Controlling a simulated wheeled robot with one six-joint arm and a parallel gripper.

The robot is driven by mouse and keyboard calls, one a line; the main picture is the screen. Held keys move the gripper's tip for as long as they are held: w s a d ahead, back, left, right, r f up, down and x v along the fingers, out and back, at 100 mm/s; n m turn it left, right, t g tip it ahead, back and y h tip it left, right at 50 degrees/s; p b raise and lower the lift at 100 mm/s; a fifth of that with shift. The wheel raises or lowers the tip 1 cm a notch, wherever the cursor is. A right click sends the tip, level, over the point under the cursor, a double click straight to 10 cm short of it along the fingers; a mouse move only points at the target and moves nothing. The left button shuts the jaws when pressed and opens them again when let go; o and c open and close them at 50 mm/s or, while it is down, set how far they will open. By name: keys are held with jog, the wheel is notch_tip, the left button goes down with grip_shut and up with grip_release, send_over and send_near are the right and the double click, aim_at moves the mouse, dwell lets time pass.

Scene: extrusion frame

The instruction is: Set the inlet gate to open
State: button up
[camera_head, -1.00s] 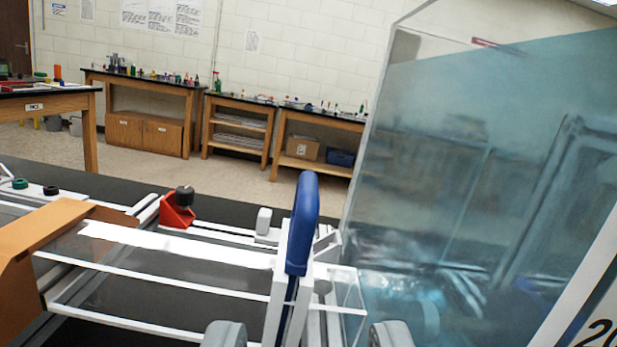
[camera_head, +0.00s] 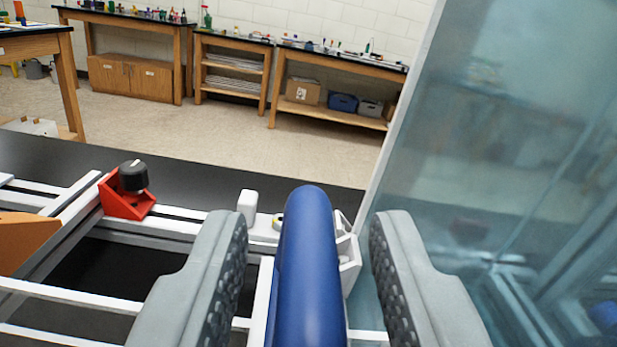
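The inlet gate's blue handle (camera_head: 308,265) stands up on the white extrusion frame in the lower middle of the view. I take this blue lever to be the gate's handle. My gripper (camera_head: 308,255) is open, with one grey ribbed finger on each side of the handle.
A large clear tank wall (camera_head: 480,150) rises close on the right. A red bracket with a black knob (camera_head: 130,185) sits on the frame at left. An orange panel (camera_head: 25,240) is at the left edge. Wooden benches (camera_head: 330,85) stand far back across open floor.

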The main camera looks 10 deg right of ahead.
aim_at(319, 242)
jog(key=shift+w, duration=0.65)
grip_shut()
jog(key=shift+r, duration=0.1)
notch_tip(319, 242, up, 5)
jog(key=shift+f, duration=0.1)
grip_release()
